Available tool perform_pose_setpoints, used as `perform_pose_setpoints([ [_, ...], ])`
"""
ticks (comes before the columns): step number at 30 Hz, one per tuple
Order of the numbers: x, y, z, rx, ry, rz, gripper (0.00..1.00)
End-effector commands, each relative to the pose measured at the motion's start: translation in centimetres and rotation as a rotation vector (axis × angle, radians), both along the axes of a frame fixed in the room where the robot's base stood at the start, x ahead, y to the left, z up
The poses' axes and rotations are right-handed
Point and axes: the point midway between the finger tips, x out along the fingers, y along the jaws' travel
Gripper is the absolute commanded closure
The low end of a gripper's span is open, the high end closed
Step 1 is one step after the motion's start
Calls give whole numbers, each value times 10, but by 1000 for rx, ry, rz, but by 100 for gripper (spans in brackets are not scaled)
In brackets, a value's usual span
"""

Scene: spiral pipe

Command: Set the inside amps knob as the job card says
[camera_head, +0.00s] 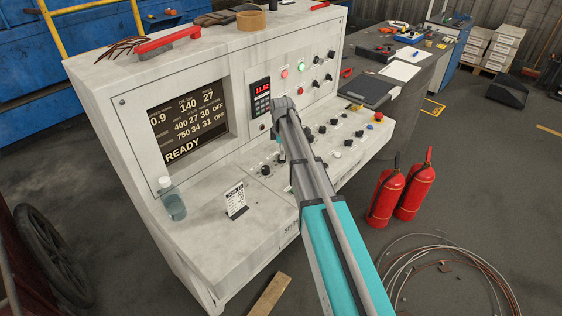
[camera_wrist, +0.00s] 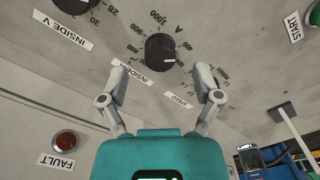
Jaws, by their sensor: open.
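In the wrist view a black knob (camera_wrist: 160,52) with a white marker sits in a printed scale that shows 900 and 1,000. A white label (camera_wrist: 130,74) beginning "INSIDE" lies beside it; its last part is hard to read. My gripper (camera_wrist: 161,74) is open and empty, with one finger to each side of the knob and slightly below it in the picture. Contact with the knob does not show. In the head view the job card (camera_head: 236,201) stands on the console ledge; its text is too small to read.
The wrist view also shows the "INSIDE V" knob (camera_wrist: 72,4), a green START button (camera_wrist: 312,34) and a FAULT lamp (camera_wrist: 64,140). The console screen (camera_head: 187,122) reads READY. A bottle (camera_head: 172,200) stands on the ledge. Several other knobs lie right of my arm.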

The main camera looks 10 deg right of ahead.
Motion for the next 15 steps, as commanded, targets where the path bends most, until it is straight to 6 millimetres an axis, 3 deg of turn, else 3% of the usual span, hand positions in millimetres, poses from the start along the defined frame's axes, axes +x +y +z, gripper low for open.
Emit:
perform_pose_setpoints([
  [6, 0, 0, -19, 0, 0, 1, 18],
  [15, 0, 1, -29, 0, 0, 1, 18],
])
